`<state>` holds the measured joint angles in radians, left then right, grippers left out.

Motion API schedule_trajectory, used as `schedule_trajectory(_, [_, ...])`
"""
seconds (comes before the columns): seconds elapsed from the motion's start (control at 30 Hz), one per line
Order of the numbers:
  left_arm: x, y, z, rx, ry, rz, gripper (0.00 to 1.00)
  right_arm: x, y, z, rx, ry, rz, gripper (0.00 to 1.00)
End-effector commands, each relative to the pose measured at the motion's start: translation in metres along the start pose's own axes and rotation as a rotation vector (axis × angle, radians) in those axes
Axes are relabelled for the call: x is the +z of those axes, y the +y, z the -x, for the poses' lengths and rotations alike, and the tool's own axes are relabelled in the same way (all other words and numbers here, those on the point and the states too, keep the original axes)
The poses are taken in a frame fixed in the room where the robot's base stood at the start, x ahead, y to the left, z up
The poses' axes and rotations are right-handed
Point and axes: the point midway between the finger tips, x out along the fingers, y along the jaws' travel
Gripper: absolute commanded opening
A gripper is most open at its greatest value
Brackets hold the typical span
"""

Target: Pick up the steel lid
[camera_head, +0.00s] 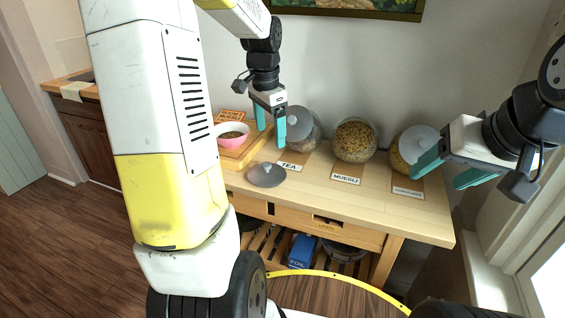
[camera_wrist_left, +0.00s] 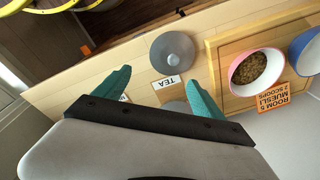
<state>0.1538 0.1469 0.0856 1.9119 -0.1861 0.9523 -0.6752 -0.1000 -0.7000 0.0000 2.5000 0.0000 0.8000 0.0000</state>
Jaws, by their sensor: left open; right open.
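The grey steel lid (camera_head: 267,175), a round disc with a small knob, lies flat on the wooden table near its front edge, in front of the TEA card. In the left wrist view the lid (camera_wrist_left: 172,53) lies beyond my fingertips, apart from them. My left gripper (camera_head: 270,138) is open and empty, pointing down above the table, behind the lid in the head view; its teal fingers (camera_wrist_left: 155,93) also show in the left wrist view. My right gripper (camera_head: 448,169) is open and empty at the table's right end, near the cornflakes jar.
A jar with a grey lid (camera_head: 300,122) stands behind the TEA card (camera_head: 291,160). An uncovered muesli jar (camera_head: 355,140) and a lidded jar (camera_head: 415,148) stand to its right. A pink bowl (camera_head: 232,141) sits on a wooden tray (camera_head: 240,155) at left. The table front is mostly clear.

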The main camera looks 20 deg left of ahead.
Motion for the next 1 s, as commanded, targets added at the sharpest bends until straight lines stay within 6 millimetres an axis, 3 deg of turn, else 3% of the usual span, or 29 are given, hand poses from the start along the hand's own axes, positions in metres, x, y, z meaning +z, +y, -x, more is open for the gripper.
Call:
schedule_trajectory(0.03, [-0.003, -0.013, -0.019, 0.022, -0.029, -0.039, 0.8, 0.0, 0.0, 0.0, 0.0, 0.0, 0.0, 0.63])
schedule_trajectory(0.1, [-0.006, -0.027, -0.039, 0.043, -0.056, -0.093, 0.8, 0.0, 0.0, 0.0, 0.0, 0.0, 0.0, 0.63])
schedule_trajectory(0.3, [-0.008, -0.048, -0.071, 0.08, -0.095, -0.179, 0.8, 0.0, 0.0, 0.0, 0.0, 0.0, 0.0, 0.63])
schedule_trajectory(1.0, [0.003, -0.036, -0.149, 0.084, -0.098, -0.189, 0.8, 0.0, 0.0, 0.0, 0.0, 0.0, 0.0, 0.63])
